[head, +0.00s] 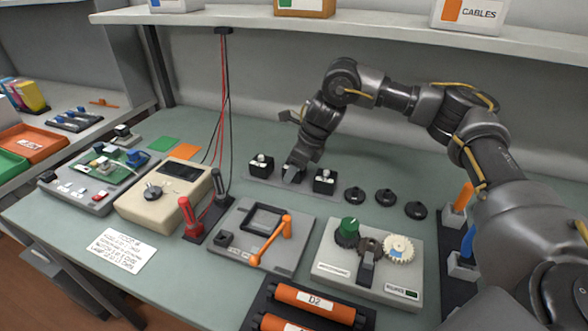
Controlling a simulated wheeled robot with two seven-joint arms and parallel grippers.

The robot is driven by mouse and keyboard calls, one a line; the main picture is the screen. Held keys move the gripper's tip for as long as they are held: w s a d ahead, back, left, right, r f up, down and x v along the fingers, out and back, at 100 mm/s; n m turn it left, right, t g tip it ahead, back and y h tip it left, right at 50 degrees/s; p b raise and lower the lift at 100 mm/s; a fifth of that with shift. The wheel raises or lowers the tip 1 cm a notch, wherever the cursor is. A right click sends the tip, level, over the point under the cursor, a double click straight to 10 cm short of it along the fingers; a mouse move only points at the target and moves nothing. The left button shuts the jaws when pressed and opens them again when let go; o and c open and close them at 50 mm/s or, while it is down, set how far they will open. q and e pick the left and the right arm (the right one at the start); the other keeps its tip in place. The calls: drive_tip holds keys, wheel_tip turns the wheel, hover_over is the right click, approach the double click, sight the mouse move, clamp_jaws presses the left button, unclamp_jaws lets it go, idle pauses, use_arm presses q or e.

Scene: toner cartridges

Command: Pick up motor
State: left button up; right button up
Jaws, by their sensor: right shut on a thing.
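Small black motors with white labels stand on a grey strip at the back middle of the bench in the head view. One motor (261,166) is left of my right gripper (294,170), and another motor (324,182) is just right of it. My right gripper points down at the spot between them, shut on the middle motor, which its fingers mostly hide. I cannot tell whether that motor still touches the strip. My left gripper is not in view.
Black round caps (385,196) lie to the right. In front stand a gear fixture (370,285), a grey fixture with an orange crank (268,235), red and black probes (188,215) and a beige meter (150,205). A shelf (370,32) runs above the bench.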

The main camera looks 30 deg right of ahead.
drive_tip(key=shift+w+r, duration=0.1)
drive_tip(key=shift+r, duration=0.3)
wheel_tip(320, 180, up, 2)
drive_tip(key=shift+r, duration=0.15)
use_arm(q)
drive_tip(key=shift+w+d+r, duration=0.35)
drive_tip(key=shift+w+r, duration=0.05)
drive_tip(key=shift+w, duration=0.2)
use_arm(e)
drive_tip(key=s+a+r, duration=0.9)
drive_tip(key=a+r, duration=0.1)
drive_tip(key=shift+s+a, duration=0.2)
drive_tip(key=shift+a, duration=0.1)
drive_tip(key=shift+f, duration=0.1)
